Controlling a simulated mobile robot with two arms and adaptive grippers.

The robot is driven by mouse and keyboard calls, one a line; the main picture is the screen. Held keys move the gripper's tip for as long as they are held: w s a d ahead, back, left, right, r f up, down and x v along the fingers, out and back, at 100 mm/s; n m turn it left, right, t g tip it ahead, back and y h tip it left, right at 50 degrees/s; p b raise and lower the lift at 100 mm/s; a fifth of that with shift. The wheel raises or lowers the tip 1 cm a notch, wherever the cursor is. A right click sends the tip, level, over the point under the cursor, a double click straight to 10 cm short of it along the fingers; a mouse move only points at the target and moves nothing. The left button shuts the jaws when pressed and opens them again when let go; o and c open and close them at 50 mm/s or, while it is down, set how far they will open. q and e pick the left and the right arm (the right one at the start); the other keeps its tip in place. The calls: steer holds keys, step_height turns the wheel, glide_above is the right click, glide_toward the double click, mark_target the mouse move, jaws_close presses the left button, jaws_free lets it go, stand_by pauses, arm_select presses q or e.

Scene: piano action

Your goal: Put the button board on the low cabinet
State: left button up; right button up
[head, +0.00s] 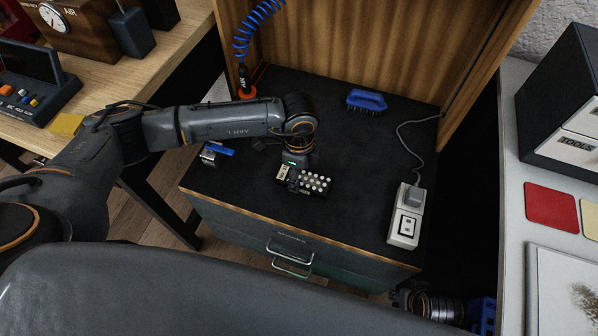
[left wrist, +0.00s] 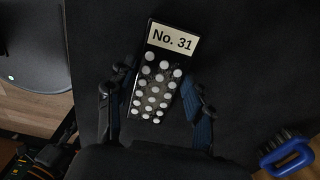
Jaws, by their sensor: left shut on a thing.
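The button board (head: 316,184) is a small black block with rows of white round buttons and a "No. 31" label. It is on or just above the dark top of the low cabinet (head: 350,222), near the middle; I cannot tell if it touches. My left gripper (head: 297,180) points down and is shut on the board. In the left wrist view the board (left wrist: 157,75) lies between its two fingers, label end outward. Part of my right arm shows at the lower right of the head view, beside something blue; its fingers cannot be made out.
On the cabinet top are a blue brush (head: 366,100) at the back, a white socket block (head: 404,228) with a grey cable at the right, and a small blue-handled item (head: 216,152) at the left. A coiled blue hose (head: 243,40) hangs behind. The front middle is clear.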

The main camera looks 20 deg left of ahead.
arm_select(q)
steer(key=o, duration=1.3)
arm_select(e)
steer(key=shift+r, duration=0.15)
arm_select(q)
steer(key=shift+r, duration=0.2)
step_height(320, 180, up, 12)
steer(key=shift+f+p, duration=0.1)
steer(key=shift+p, duration=0.9)
arm_select(e)
step_height(320, 180, down, 7)
steer(key=s, duration=0.2)
steer(key=shift+d, duration=0.15)
steer(key=shift+r, duration=0.1)
